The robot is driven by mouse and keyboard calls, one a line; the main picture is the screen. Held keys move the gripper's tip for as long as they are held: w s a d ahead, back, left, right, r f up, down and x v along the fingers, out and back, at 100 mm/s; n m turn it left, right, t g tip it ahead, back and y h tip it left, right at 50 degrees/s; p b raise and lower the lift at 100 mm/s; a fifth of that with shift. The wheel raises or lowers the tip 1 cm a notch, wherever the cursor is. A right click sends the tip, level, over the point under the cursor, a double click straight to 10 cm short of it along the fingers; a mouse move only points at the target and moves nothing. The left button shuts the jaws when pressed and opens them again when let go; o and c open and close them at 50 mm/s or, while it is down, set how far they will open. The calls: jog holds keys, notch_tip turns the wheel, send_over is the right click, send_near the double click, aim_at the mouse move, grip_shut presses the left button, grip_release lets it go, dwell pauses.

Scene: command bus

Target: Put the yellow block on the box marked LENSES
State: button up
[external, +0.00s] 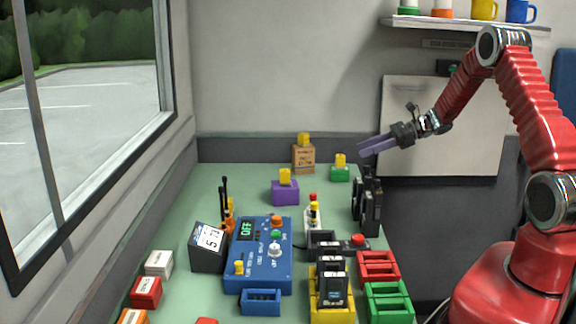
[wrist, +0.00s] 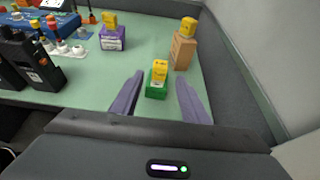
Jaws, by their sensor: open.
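Three yellow blocks show. One yellow block (external: 340,159) (wrist: 160,69) sits on a green box (external: 340,174) (wrist: 157,89). Another yellow block (external: 285,175) (wrist: 110,19) sits on a purple box (external: 285,193) (wrist: 112,40), and a third (external: 304,138) (wrist: 188,25) on a tall cardboard box (external: 304,159) (wrist: 183,52). The cardboard and purple boxes bear print too small to read, so I cannot tell which is marked LENSES. My gripper (external: 363,149) (wrist: 159,77) is open and empty. In the wrist view its fingers appear either side of the green box; in the external view it is raised above the table.
Black radios (external: 368,205) (wrist: 35,65) stand left of the green box in the wrist view. A blue control panel (external: 262,255) and coloured trays fill the table's front. White (external: 159,263) and red (external: 146,292) labelled boxes sit left. A wall borders the table's back.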

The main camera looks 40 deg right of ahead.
jog(key=v, duration=0.5)
jog(key=shift+s+d+r, duration=0.15)
jog(key=shift+s+d, duration=0.15)
jog(key=shift+a, duration=0.1)
jog(key=s+a+r+n+g+h, duration=0.1)
jog(key=s+a+r+n+g, duration=0.1)
jog(key=s+a+r+n, duration=0.35)
jog(key=s+a+r+n+g+h, duration=0.1)
jog(key=s+a+r+n+g, duration=0.15)
jog(key=a, duration=0.55)
jog(key=s+a+r+n+g+h, duration=0.1)
jog(key=s+a+r+n, duration=0.25)
jog(key=a, duration=0.25)
jog(key=s+a+r+n+t+h, duration=0.1)
jog(key=s+a+n+h, duration=0.1)
jog(key=s+n, duration=0.5)
jog(key=s+a+r+n+h, duration=0.2)
jog(key=s+n, duration=0.6)
jog(key=s, duration=0.5)
jog(key=shift+a+r+t+h, duration=0.3)
jog(key=shift+a+h, duration=0.35)
jog(key=shift+h, duration=0.55)
